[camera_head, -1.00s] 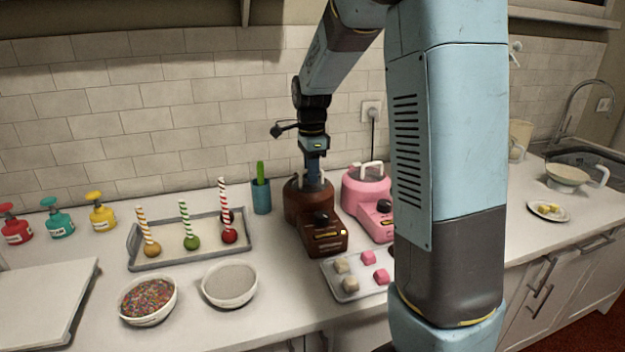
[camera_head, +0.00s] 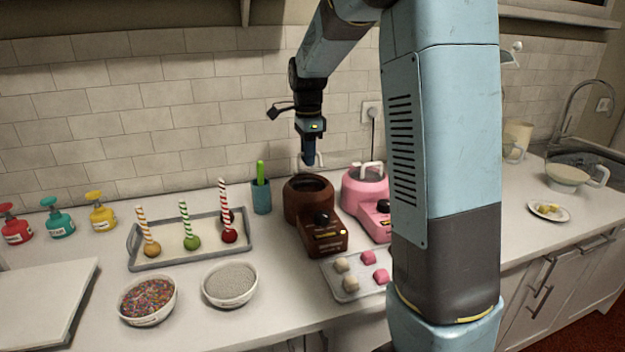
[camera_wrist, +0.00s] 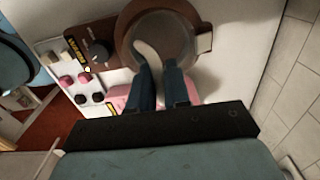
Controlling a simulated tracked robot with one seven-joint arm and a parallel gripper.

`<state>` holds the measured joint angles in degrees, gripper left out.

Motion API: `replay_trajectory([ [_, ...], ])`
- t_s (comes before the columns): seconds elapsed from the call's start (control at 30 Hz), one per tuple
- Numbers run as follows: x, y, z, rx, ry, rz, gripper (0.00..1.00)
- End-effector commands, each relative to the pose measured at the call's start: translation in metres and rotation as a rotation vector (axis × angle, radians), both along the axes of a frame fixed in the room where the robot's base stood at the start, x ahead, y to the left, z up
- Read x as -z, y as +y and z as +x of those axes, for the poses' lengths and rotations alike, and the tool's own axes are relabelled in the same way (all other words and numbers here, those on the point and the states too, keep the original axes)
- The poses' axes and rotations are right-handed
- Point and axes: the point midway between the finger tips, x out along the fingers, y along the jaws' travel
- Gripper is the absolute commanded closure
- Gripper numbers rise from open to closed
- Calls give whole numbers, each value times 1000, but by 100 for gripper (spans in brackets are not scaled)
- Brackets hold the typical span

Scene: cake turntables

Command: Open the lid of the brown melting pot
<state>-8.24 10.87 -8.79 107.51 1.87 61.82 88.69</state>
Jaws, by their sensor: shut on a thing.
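The brown melting pot (camera_head: 302,212) stands on the counter beside the pink pot, with its dark round opening facing up. My gripper (camera_head: 309,160) is above the pot, shut on the white handle of the lid (camera_head: 318,160). The lid is clear and its disc is hard to make out in the head view. In the wrist view, my gripper (camera_wrist: 160,75) grips the curved white lid handle (camera_wrist: 147,52). The round see-through lid lies in front of the brown pot body (camera_wrist: 125,30) there.
A pink pot (camera_head: 364,190) stands just right of the brown one. A tray of pink and cream pieces (camera_head: 360,284) is in front. A blue cup (camera_head: 261,197) and a tray of candy sticks (camera_head: 175,257) are to the left. The tiled wall is close behind.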

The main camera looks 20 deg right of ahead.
Motion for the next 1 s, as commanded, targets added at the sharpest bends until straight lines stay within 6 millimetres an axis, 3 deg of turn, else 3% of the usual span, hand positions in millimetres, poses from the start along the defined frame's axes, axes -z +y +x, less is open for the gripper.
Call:
replay_trajectory([
  [1.0,-21,-1,45,0,-1,0,89],
])
